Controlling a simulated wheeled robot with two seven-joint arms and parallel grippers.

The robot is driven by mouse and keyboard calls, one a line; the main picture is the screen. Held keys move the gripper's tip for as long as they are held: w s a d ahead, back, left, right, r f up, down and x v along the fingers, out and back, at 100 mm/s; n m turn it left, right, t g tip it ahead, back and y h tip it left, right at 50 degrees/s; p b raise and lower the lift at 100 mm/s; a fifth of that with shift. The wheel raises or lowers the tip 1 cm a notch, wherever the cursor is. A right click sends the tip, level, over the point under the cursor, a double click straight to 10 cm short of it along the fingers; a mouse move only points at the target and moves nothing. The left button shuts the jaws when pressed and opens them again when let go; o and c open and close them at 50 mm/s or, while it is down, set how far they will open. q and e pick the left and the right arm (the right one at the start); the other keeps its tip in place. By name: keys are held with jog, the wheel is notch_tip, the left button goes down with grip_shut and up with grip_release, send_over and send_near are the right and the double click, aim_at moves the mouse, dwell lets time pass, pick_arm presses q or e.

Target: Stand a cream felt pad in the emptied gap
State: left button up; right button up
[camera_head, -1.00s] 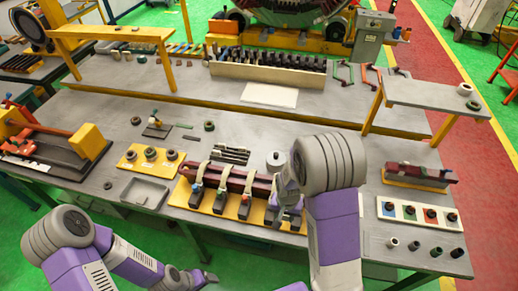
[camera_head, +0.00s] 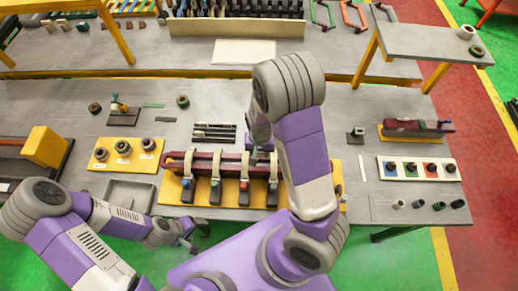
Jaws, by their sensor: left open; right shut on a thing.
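A maroon bar fixture (camera_head: 228,170) lies on a yellow base plate (camera_head: 230,197) at the middle front of the bench. Several coloured clamps stand along its front. Upright cream strips, perhaps felt pads (camera_head: 216,162), cross the bar at the left and middle. My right gripper (camera_head: 262,153) points down at the bar's right part, mostly hidden by my own arm. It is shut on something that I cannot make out. The emptied gap cannot be told apart; my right arm covers that part. My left gripper (camera_head: 190,237) is open and empty, low in front of the bench edge.
A grey tray (camera_head: 130,191) and a yellow plate with rings (camera_head: 102,163) lie left of the fixture. Dark slotted bars (camera_head: 214,132) lie behind it. A coloured swatch board (camera_head: 418,169) and small cylinders are at the right. A raised shelf (camera_head: 420,42) stands behind.

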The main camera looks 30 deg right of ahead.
aim_at(260, 160)
jog(key=shift+w+f, duration=0.15)
jog(key=shift+f, duration=0.75)
jog(key=shift+f+b, duration=2.25)
jog(key=o, duration=1.1)
notch_tip(260, 160, up, 8)
jog(key=shift+f+p, duration=0.15)
jog(key=shift+p, duration=0.55)
